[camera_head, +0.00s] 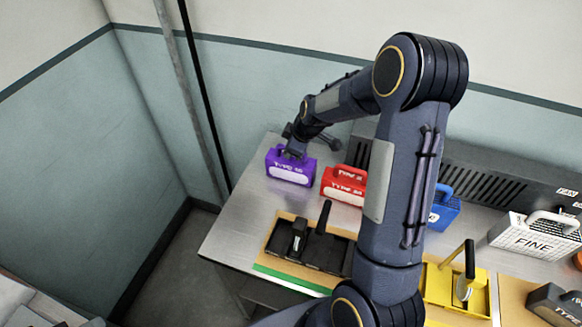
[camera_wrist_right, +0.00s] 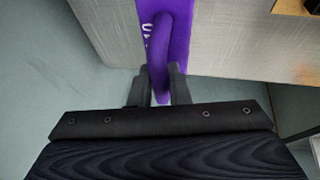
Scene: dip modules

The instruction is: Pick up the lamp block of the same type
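A purple lamp block (camera_head: 290,168) with a white label, lettered "TYPE" and a number I cannot read surely, stands near the left back of the metal table. My right gripper (camera_head: 296,150) is at its top handle. In the right wrist view the fingers (camera_wrist_right: 160,92) lie close on both sides of the purple handle (camera_wrist_right: 160,50), with no clear gap. The block seems to rest on the table. A red block (camera_head: 343,185) labelled "TYPE" stands just right of it. A blue block (camera_head: 444,211) is partly hidden behind my right arm. My left gripper is not in view.
A tan board with black modules (camera_head: 290,240) lies in front. A yellow base with a lever (camera_head: 467,285), a white "FINE" block (camera_head: 535,235) and a dark block (camera_head: 553,303) are at right. A vented grey unit (camera_head: 490,185) stands behind. The table's left edge is close.

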